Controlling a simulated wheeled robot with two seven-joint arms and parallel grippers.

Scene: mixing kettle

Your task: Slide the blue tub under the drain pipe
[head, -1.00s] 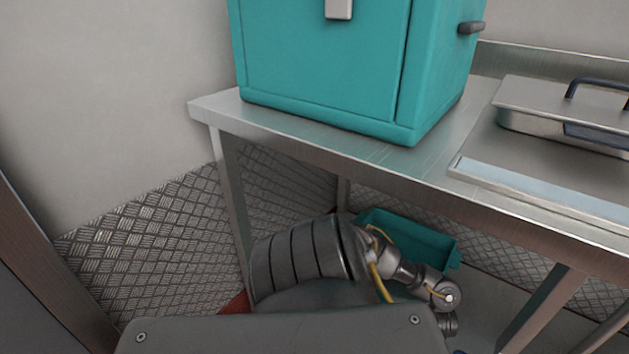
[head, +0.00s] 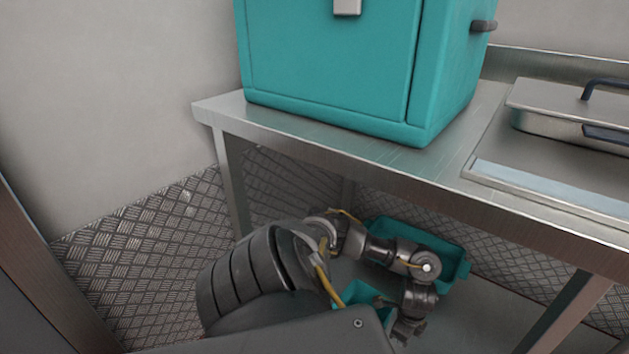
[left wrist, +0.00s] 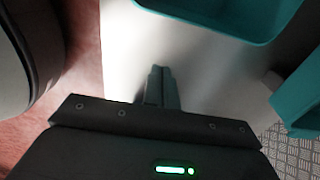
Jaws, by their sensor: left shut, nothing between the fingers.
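Two teal-blue tubs show under the steel table in the head view; which one the task means I cannot tell. One tub (head: 452,257) sits farther back, partly behind my left arm. A second tub (head: 352,296) is nearer, mostly hidden by that arm. My left gripper (head: 403,336) points down beside the nearer tub, only partly visible. In the left wrist view its fingers (left wrist: 159,70) are shut and empty over a pale surface, apart from a teal tub (left wrist: 230,18) at the top and a teal shape (left wrist: 300,98) at right. I cannot make out a drain pipe.
The steel table (head: 300,137) stands above my arm, with legs (head: 233,180) on either side. On it are a large teal box (head: 330,70) and a lidded metal pan (head: 560,115).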

